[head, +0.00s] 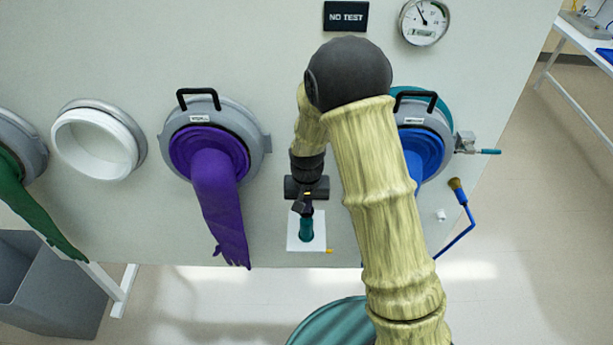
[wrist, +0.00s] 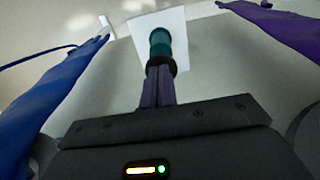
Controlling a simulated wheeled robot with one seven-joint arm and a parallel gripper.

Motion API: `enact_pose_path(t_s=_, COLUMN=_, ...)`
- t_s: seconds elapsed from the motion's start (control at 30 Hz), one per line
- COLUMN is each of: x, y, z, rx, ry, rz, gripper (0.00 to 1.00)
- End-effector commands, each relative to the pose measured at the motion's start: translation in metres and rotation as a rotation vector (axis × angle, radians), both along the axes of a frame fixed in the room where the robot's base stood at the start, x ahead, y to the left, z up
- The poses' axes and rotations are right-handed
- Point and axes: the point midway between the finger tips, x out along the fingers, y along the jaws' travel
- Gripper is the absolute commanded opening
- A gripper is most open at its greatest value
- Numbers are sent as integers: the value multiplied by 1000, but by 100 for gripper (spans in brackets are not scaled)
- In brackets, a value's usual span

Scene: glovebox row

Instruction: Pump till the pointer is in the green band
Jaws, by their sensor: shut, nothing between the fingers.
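The round gauge (head: 424,22) is at the top right of the head view, its dark pointer leaning up and slightly left. A small greenish patch shows low on its face; I cannot make out the band's limits. A teal cylinder, apparently the pump (head: 306,230), stands out from a white plate (head: 319,238) on the panel. It also shows in the wrist view (wrist: 160,42), with a black collar at its near end. My gripper (head: 307,206) is shut and empty, its fingertips lined up with that end. I cannot tell whether they touch.
A purple glove (head: 220,205) hangs left of the pump, a blue glove (wrist: 65,95) on its other side. A NO TEST sign (head: 346,16) is beside the gauge. A brush with a blue handle (head: 460,205) is at the right. A grey bin (head: 55,295) stands lower left.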

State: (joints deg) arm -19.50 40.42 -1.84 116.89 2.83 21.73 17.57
Motion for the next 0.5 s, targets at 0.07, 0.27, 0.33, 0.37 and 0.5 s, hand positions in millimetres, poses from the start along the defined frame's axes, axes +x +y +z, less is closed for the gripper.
enact_pose_path(t_s=0.07, x=-1, y=-1, z=12, rx=-1, ry=1, rz=-1, gripper=0)
enact_pose_path(t_s=0.27, x=0, y=0, z=33, rx=1, ry=-3, rz=-1, gripper=0)
enact_pose_path(t_s=0.33, x=0, y=0, z=43, rx=2, ry=-4, rz=-1, gripper=0)
enact_pose_path(t_s=0.37, x=0, y=0, z=48, rx=2, ry=-4, rz=-1, gripper=0)
enact_pose_path(t_s=0.5, x=0, y=0, z=72, rx=2, ry=-7, rz=-1, gripper=0)
